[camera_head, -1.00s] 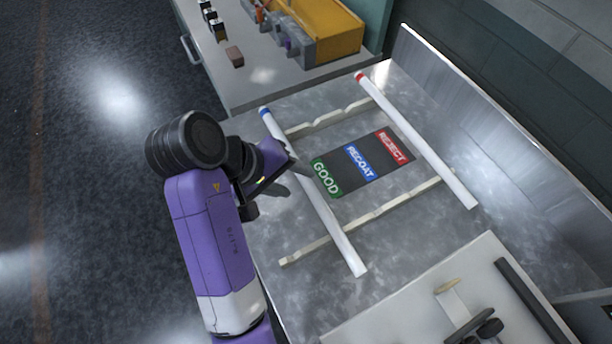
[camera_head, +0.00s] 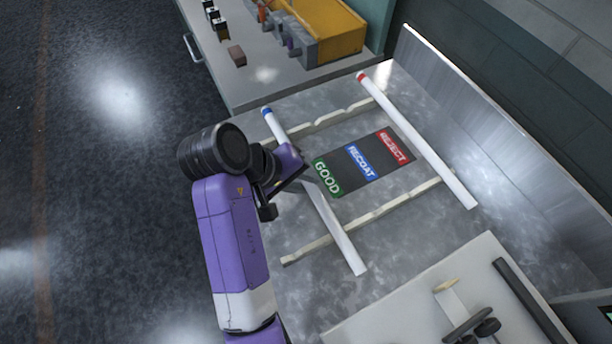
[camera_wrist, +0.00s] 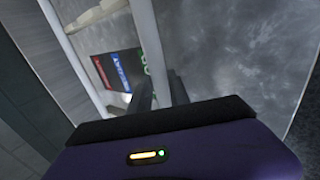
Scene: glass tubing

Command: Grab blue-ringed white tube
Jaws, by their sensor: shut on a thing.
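The blue-ringed white tube (camera_head: 337,232) lies slanted across two pale notched rails, with its blue-banded end toward the back. My gripper (camera_head: 307,180) is at the tube's middle and shut on it, hiding that stretch in the head view. In the wrist view the same tube (camera_wrist: 149,42) runs down to between the dark fingers of my gripper (camera_wrist: 160,92). The tube still looks level with the rails; I cannot tell if it is lifted at all.
A red-ringed white tube (camera_head: 425,150) lies across the rails to the right. Between the tubes is a dark label mat (camera_head: 385,160) reading GOOD, RECOAT and REJECT. A metal wall (camera_head: 490,140) bounds the right. A bench with a yellow bin (camera_head: 325,25) stands behind.

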